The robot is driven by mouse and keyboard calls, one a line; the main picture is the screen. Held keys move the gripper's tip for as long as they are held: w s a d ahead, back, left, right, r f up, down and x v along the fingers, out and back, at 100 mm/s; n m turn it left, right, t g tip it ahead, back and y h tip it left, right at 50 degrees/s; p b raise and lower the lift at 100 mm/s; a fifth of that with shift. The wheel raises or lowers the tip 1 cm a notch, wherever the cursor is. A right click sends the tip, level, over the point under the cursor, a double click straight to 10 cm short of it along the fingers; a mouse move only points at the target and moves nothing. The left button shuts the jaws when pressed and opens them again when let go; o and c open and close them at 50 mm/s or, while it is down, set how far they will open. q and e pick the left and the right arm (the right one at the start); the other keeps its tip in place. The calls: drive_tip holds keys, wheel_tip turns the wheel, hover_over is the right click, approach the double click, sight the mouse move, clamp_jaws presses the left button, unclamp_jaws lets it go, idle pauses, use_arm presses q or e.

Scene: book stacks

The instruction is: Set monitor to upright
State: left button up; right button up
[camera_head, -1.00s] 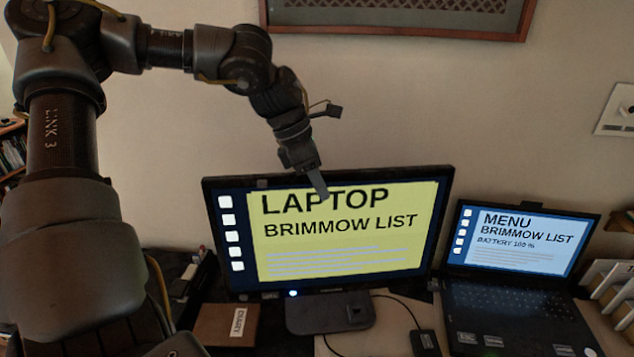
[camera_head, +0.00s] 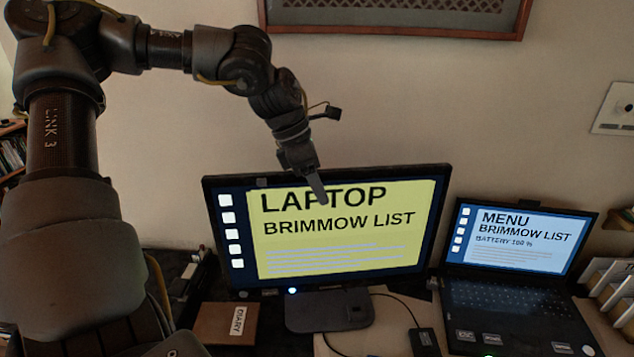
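The monitor (camera_head: 345,245) stands on its dark base (camera_head: 330,310) on the desk. Its lit screen shows a yellow page reading "LAPTOP BRIMMOW LIST", and its top edge slopes slightly, higher at the right. My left gripper (camera_head: 318,187) reaches down from above at the monitor's top edge, with a finger overlapping the upper part of the screen. I cannot tell whether it touches the frame. Only one finger shows clearly, so its opening cannot be told. My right gripper is not in view.
An open laptop (camera_head: 515,240) stands to the right of the monitor. A brown diary (camera_head: 213,324) lies left of the base, and a small black box with a cable (camera_head: 424,341) lies to its right. A framed panel (camera_head: 395,33) hangs on the wall (camera_head: 400,100) behind.

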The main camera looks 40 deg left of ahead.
use_arm(q)
drive_tip(key=shift+w+a, duration=0.1)
drive_tip(key=shift+w, duration=0.05)
idle(0.4)
drive_tip(key=b+v, duration=0.1)
drive_tip(key=v, duration=1)
drive_tip(key=shift+c, duration=0.3)
